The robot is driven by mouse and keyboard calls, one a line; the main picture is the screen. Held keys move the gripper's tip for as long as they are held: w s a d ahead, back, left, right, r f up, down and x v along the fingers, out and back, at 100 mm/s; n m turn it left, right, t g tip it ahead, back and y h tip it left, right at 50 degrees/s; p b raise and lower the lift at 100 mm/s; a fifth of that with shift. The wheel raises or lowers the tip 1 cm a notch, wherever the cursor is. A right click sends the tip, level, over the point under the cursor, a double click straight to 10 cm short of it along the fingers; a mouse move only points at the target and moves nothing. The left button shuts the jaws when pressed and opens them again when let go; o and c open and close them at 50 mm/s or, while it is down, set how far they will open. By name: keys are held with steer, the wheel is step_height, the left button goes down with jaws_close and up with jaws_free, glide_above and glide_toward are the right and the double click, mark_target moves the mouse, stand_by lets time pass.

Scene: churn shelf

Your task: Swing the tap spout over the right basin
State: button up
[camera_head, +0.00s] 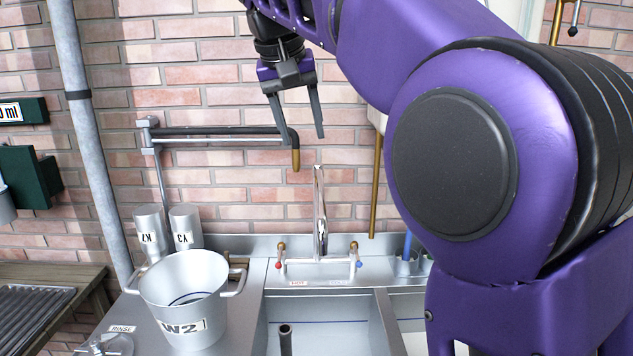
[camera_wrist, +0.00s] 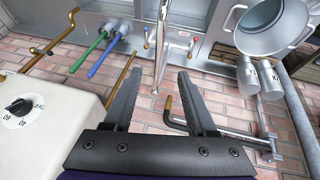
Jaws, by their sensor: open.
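The chrome tap spout (camera_head: 320,212) rises upright from a tap base between a red and a blue handle, at the back of the sink. In the wrist view the spout (camera_wrist: 162,52) shows in line with the gap between my fingertips. The right basin (camera_head: 413,332) is partly hidden by my arm; a divider (camera_head: 390,322) separates it from the left basin (camera_head: 335,335). My gripper (camera_head: 302,138) is open and empty, pointing down, and appears above the spout in the head view. It also shows in the wrist view (camera_wrist: 160,78), apart from the spout.
A black wall pipe (camera_head: 215,131) with a brass end hangs close to my gripper. A white box with a dial (camera_wrist: 35,115) shows in the wrist view.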

mark_target(320, 201)
steer(key=x, duration=1.7)
steer(key=shift+s+f, duration=0.1)
steer(key=shift+f, duration=0.15)
jaws_close()
steer(key=shift+r, duration=0.1)
stand_by(0.5)
